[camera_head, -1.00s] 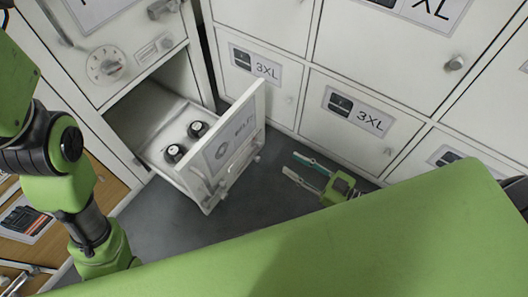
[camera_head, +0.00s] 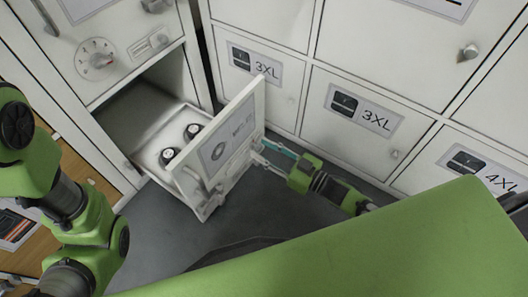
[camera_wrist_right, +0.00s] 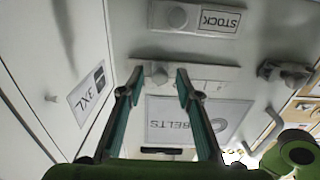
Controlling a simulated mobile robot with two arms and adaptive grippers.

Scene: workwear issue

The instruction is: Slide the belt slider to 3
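The belt slider is a pale strip with small marks and a round grey knob (camera_wrist_right: 158,76), on the panel with the BELTS label (camera_wrist_right: 198,122) in the right wrist view, where the label appears upside down. My right gripper (camera_wrist_right: 158,73) is open. Its two teal-lined fingertips stand on either side of the knob in the picture, with gaps showing; I cannot tell how far in front they are. In the head view my right gripper (camera_head: 262,155) reaches the right side of the open drawer's front (camera_head: 232,138). The slider's number is too small to read. My left gripper is out of view.
The open drawer holds two dark round items (camera_head: 169,156). A dial (camera_head: 96,60) is on the cabinet above it. White 3XL lockers (camera_head: 355,112) stand close on the right. A STOCK plate (camera_wrist_right: 195,18) and a dark knob (camera_wrist_right: 285,73) show in the wrist view.

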